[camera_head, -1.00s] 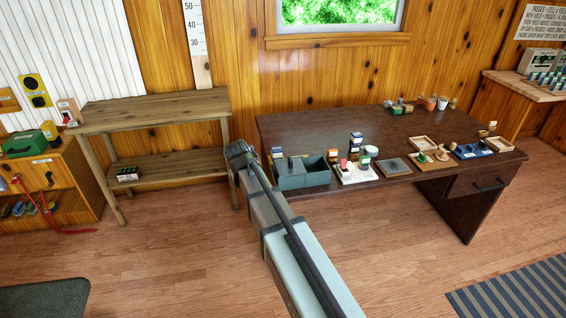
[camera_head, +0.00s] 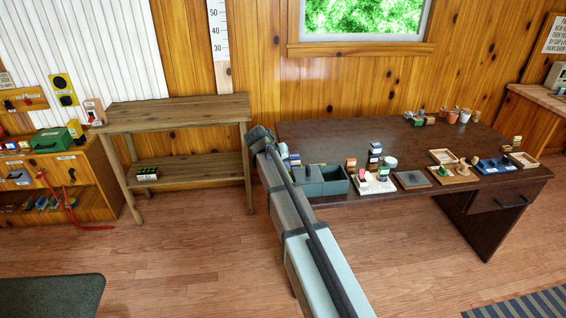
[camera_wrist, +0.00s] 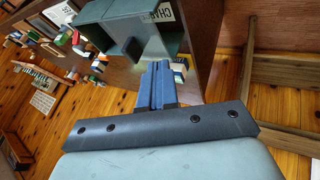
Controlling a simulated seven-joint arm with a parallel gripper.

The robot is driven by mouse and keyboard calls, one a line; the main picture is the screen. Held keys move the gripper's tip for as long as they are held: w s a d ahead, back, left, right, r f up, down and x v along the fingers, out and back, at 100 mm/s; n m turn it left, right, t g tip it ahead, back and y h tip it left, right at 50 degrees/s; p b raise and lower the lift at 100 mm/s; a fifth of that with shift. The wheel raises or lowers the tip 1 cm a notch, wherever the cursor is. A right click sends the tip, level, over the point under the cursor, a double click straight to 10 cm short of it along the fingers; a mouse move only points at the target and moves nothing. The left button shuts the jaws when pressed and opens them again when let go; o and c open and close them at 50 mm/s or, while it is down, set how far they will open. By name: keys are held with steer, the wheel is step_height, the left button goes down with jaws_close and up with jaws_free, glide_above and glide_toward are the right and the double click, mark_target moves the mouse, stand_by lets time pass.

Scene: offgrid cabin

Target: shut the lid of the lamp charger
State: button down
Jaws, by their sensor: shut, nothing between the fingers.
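The lamp charger appears to be the grey-green box (camera_head: 320,186) at the left front of the dark desk, with its open top showing hollow space. In the wrist view the box (camera_wrist: 112,34) lies just beyond my fingertips, with part of a white label reading "CHAR" at the picture's top. I cannot clearly tell the lid from the box walls. My gripper (camera_wrist: 158,66) is shut and empty, its fingers close together and pointing at the box. Whether they touch it I cannot tell. In the head view my wrist hides the fingers and the box's left side.
The dark desk (camera_head: 340,140) holds a white tray (camera_head: 374,186) of small items right of the box, then a grey plate (camera_head: 411,180) and wooden trays. A wooden shelf table (camera_head: 180,112) stands left. The desk's back middle is clear.

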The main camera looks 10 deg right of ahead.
mark_target(296, 175)
steer(key=x, duration=0.6)
steer(key=shift+d, duration=0.1)
steer(key=shift+s+d+r, duration=0.1)
steer(key=shift+d+r, duration=0.05)
steer(key=shift+d, duration=1.65)
